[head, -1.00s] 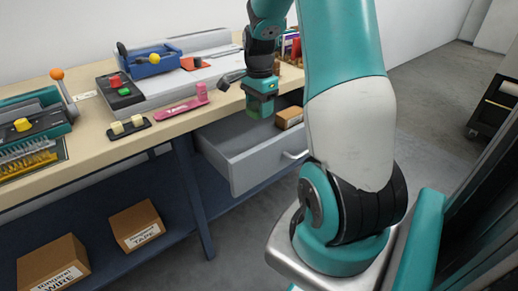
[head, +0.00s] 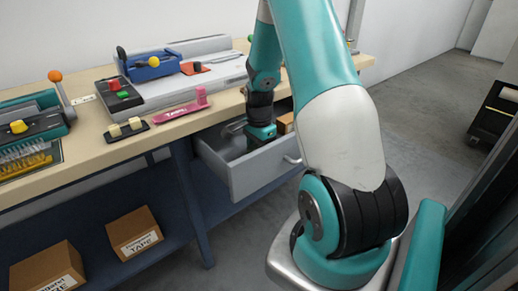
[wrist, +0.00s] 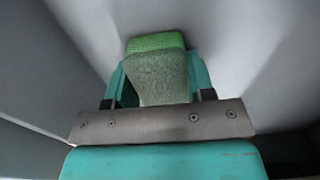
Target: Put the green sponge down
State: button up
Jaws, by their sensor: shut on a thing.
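The green sponge (wrist: 156,75) shows in the wrist view, between the fingers of my gripper (wrist: 157,82), which is shut on it. Grey surfaces of the drawer surround it there. In the head view my gripper (head: 261,134) is down inside the open grey drawer (head: 262,171) under the bench top. The sponge is hidden in the head view by the drawer front and the gripper. I cannot tell whether the sponge touches the drawer floor.
A cardboard box (head: 285,124) is in the drawer, right of my gripper. Cardboard boxes (head: 134,232) lie on the lower shelf.

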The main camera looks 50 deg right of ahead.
jog(key=shift+f, duration=0.1)
jog(key=o, duration=0.5)
jog(key=shift+f, duration=0.1)
jog(key=o, duration=0.5)
jog(key=shift+c, duration=0.2)
